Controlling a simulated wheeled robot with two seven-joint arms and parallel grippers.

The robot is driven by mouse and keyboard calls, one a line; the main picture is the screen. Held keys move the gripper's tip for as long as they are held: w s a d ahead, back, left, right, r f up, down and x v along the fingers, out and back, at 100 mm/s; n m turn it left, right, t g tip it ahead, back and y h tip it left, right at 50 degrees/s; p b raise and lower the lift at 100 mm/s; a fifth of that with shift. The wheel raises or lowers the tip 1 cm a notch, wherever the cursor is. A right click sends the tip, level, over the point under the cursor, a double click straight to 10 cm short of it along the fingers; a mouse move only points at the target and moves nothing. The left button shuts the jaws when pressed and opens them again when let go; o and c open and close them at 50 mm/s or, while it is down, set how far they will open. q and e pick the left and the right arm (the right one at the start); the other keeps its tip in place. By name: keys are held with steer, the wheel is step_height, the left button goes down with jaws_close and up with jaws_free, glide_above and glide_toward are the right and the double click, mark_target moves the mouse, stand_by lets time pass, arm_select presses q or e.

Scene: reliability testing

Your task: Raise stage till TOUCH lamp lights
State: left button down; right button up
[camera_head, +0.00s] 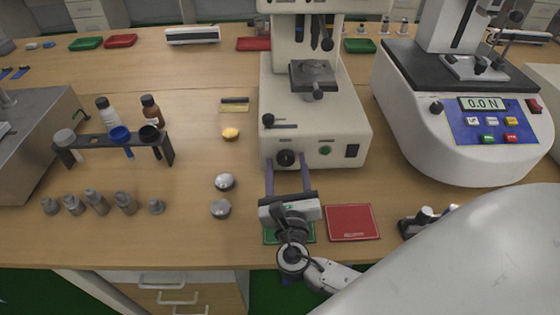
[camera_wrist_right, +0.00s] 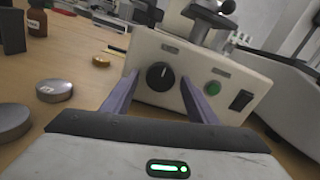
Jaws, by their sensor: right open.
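A cream bench instrument (camera_head: 345,110) stands at the middle of the table, with a small dark stage (camera_head: 315,75) under its head. Its front panel has a round black knob (camera_head: 286,158), a small green lamp or button (camera_head: 326,150) and a black rocker switch (camera_head: 352,151). In the right wrist view the knob (camera_wrist_right: 160,76) lies between the finger lines, and the green lamp (camera_wrist_right: 212,88) looks dull; I cannot read its label. My right gripper (camera_head: 288,172) is open, its two purple fingers reaching toward the panel on either side of the knob; contact is unclear. My left gripper is out of view.
A force tester (camera_head: 460,110) reading 0.0 N stands right. Two metal discs (camera_head: 222,195) lie left of my right gripper. A red mat (camera_head: 352,222) and a partly covered green mat (camera_head: 272,238) lie in front. A bottle rack (camera_head: 115,150) and several weights stand left.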

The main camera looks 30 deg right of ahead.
steer(key=shift+w+d, duration=0.15)
steer(key=shift+w, duration=0.15)
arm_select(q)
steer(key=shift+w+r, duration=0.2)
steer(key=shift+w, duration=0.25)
arm_select(e)
steer(key=shift+s, duration=0.1)
steer(key=c, duration=1.1)
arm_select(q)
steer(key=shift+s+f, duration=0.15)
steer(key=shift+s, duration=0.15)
arm_select(e)
steer(key=shift+o, duration=0.2)
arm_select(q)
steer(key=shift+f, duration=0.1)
